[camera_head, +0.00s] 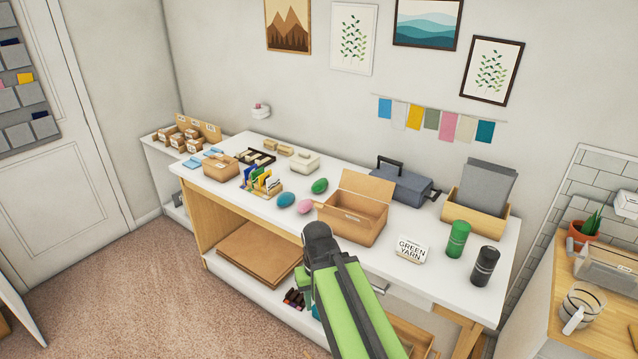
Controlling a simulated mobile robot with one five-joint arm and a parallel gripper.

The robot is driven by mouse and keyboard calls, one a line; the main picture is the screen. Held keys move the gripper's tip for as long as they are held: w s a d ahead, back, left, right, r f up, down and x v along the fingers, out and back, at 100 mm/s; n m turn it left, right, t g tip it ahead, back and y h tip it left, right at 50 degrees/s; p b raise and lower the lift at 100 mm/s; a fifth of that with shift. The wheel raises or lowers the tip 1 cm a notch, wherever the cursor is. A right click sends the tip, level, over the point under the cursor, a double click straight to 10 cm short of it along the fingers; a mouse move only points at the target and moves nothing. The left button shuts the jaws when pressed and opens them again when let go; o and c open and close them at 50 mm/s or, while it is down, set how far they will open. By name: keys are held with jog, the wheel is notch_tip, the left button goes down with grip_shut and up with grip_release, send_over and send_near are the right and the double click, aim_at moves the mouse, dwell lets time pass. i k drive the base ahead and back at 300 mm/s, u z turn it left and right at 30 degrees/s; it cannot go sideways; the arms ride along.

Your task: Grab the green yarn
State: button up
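A green egg-shaped ball (320,185), which looks like the yarn, lies on the white table top (232,190) behind a blue ball (286,200) and a pink ball (305,206). A small white card (411,249) reading "GREEN YARN" stands farther right, apart from the green ball. A green cylinder (457,239) with a dark top stands upright right of the card; I cannot tell what it is. My green arm rises from the bottom edge to a dark joint in front of the table. No gripper fingers can be made out.
An open cardboard box (353,213) stands right of the balls. A black cylinder (485,266), a blue-grey toolbox (404,184) and a tray of grey sheets (476,212) stand farther right. Upright colored items (262,181) stand left of the balls. Carpet (150,290) is clear at left.

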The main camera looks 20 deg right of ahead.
aim_at(319, 186)
jog(key=u, duration=0.05)
jog(key=i, duration=1.6)
jog(key=u, duration=1.75)
jog(key=k, duration=0.8)
jog(key=z, duration=0.15)
jog(key=i, duration=0.8)
jog(key=u, duration=0.15)
